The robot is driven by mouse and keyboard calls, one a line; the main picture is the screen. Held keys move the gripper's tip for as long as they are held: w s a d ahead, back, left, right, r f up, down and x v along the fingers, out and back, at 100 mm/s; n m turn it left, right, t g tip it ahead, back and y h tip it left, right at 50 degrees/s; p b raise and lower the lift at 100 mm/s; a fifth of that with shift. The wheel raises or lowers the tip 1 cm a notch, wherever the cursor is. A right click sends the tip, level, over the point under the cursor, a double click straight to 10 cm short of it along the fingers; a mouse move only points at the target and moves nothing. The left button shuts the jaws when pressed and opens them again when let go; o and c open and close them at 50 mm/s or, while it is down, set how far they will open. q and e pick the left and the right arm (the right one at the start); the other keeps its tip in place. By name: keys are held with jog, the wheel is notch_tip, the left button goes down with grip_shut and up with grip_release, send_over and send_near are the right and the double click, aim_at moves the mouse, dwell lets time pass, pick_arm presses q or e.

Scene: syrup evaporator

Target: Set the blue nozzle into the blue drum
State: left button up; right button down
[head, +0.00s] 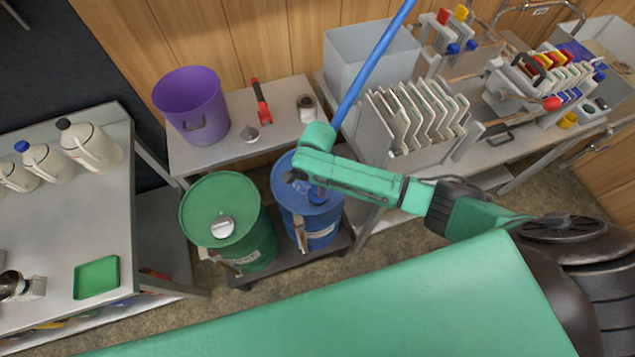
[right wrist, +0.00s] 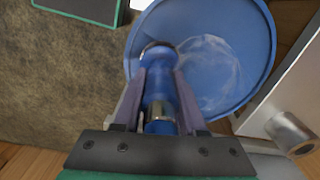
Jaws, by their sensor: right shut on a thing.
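The blue drum (head: 312,225) stands on a low dark dolly, beside a green drum (head: 262,240). In the head view my right arm hides part of the drum's top. My left gripper is not in view.
A blue hose or pole (head: 372,62) rises from behind my right arm. A purple bucket (head: 192,105) stands on the bench behind the drums. A grey bin (head: 368,60) and a rack of plates (head: 415,118) are to the right. White jugs (head: 90,145) stand on the left table.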

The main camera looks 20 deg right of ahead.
jog(key=shift+f, duration=0.6)
grip_release()
notch_tip(320, 180, up, 6)
jog(key=p, duration=0.6)
jog(key=shift+f, duration=0.15)
notch_tip(320, 180, up, 2)
jog(key=p, duration=0.2)
jog(key=shift+r+p, duration=0.25)
jog(key=shift+p, duration=0.1)
jog(key=shift+f, duration=0.1)
